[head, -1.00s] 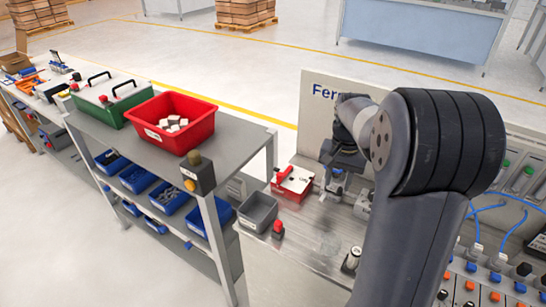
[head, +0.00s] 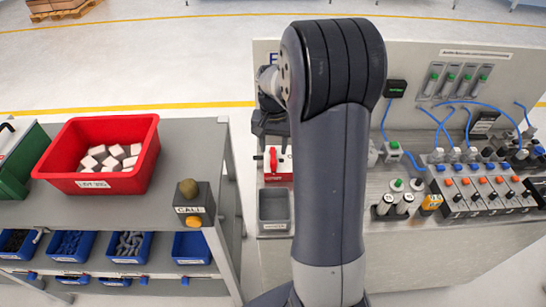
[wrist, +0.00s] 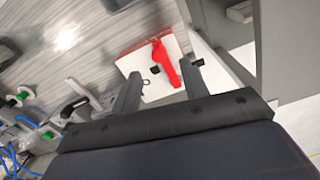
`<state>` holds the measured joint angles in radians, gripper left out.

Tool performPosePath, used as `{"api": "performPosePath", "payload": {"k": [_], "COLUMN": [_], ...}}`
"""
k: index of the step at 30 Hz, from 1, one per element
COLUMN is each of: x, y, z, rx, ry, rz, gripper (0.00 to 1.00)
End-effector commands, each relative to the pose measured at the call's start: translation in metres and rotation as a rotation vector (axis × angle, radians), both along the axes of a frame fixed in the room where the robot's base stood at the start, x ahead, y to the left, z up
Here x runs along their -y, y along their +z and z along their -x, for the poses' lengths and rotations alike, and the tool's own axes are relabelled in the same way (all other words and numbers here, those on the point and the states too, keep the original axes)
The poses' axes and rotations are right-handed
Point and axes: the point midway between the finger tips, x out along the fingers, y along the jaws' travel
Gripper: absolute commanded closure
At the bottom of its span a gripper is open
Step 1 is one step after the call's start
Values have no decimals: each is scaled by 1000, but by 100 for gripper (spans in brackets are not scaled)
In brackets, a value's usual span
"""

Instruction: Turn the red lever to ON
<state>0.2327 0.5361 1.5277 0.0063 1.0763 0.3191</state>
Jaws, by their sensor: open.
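The red lever (head: 273,160) stands on a small box with a white top and red front (head: 284,166), on the grey bench left of my arm. In the wrist view the red lever (wrist: 168,68) lies across the white plate (wrist: 134,60), ahead of my fingers. My gripper (wrist: 160,75) is open and empty, its two fingers pointing toward the plate with the lever between their lines. I cannot tell how far the fingertips are from it. In the head view my gripper (head: 268,124) is dark and partly hidden behind my arm, just beyond the lever box. ON/OFF markings are not readable.
A small grey bin (head: 274,226) sits in front of the lever box. Valves, hoses and buttons (head: 478,190) crowd the bench right. An upright panel (head: 415,62) backs the bench.

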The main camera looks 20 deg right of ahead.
Motion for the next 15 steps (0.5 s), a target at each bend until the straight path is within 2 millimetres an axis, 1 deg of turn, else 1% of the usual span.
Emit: {"api": "performPosePath", "payload": {"k": [1,3,6,10,15], "x": [0,0,0,0,0], "y": [-10,-23,-38,-51,-58], "z": [1,1,1,0,0], "rx": [-5,-6,-4,-2,0], "ry": [0,0,0,0,0], "rz": [-1,-1,-1,0,0], "gripper": [58,58,58,58,58]}}
